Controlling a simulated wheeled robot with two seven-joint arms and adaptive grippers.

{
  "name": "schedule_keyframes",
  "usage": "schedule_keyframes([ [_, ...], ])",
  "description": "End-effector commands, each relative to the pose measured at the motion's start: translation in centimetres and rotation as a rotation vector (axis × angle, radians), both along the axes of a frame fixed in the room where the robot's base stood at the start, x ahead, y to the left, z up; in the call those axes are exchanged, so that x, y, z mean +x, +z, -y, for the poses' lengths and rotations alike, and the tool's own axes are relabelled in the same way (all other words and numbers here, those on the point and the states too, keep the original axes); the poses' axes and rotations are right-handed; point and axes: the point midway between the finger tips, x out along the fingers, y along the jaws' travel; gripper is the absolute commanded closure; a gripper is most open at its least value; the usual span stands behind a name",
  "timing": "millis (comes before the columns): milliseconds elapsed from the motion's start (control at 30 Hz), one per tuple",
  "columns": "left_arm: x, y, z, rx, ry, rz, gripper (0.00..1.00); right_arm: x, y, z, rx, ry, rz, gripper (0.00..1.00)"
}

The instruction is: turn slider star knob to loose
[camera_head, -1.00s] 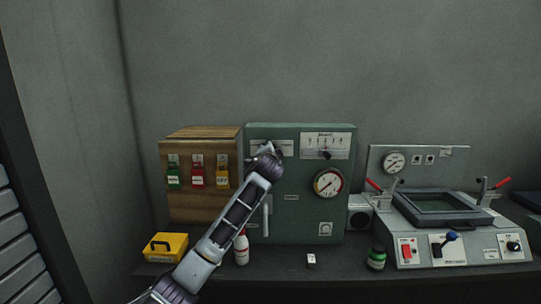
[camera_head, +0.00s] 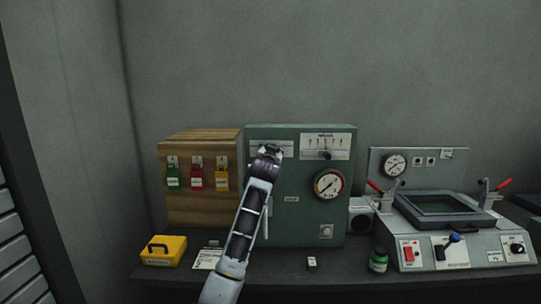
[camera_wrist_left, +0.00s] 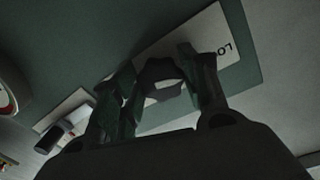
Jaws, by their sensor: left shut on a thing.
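The dark star knob (camera_wrist_left: 160,70) sits on a pale label plate (camera_wrist_left: 228,40) on the green panel; the letters "LO" show at the plate's end. My left gripper (camera_wrist_left: 163,84) has one finger on each side of the knob and is shut on it. In the head view my left wrist (camera_head: 268,153) covers the knob, and part of its plate (camera_head: 286,149) shows at the panel's upper left. The slider scale (camera_head: 326,143) with its small dark handle (camera_head: 326,155) is to the right. My right gripper is out of view.
A round gauge (camera_head: 328,184) is on the green panel (camera_head: 300,228). A wooden box with tags (camera_head: 200,150) stands left of it.

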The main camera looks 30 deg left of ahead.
Motion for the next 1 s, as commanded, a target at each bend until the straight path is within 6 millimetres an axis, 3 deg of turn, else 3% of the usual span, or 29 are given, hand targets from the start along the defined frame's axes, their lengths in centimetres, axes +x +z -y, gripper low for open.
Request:
schedule_keyframes([
  [267, 0.1, -0.5, 0.0, -0.026, 0.000, 0.004, 0.79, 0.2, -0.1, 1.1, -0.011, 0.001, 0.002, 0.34],
  [500, 0.1, -0.5, 0.1, -0.026, -0.001, 0.004, 0.79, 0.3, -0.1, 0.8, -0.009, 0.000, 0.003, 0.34],
  [533, 0.1, -0.5, 0.1, -0.026, -0.001, 0.004, 0.51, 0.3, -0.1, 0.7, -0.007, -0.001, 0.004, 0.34],
  [667, 0.1, -0.4, 0.1, -0.024, 0.000, 0.005, 0.35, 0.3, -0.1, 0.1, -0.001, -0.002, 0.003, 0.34],
  [900, 0.0, -0.2, 0.0, -0.022, 0.001, 0.009, 0.34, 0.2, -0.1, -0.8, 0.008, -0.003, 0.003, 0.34],
  [1000, 0.0, -0.1, 0.0, -0.022, 0.000, 0.010, 0.34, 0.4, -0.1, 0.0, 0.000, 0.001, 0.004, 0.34],
])
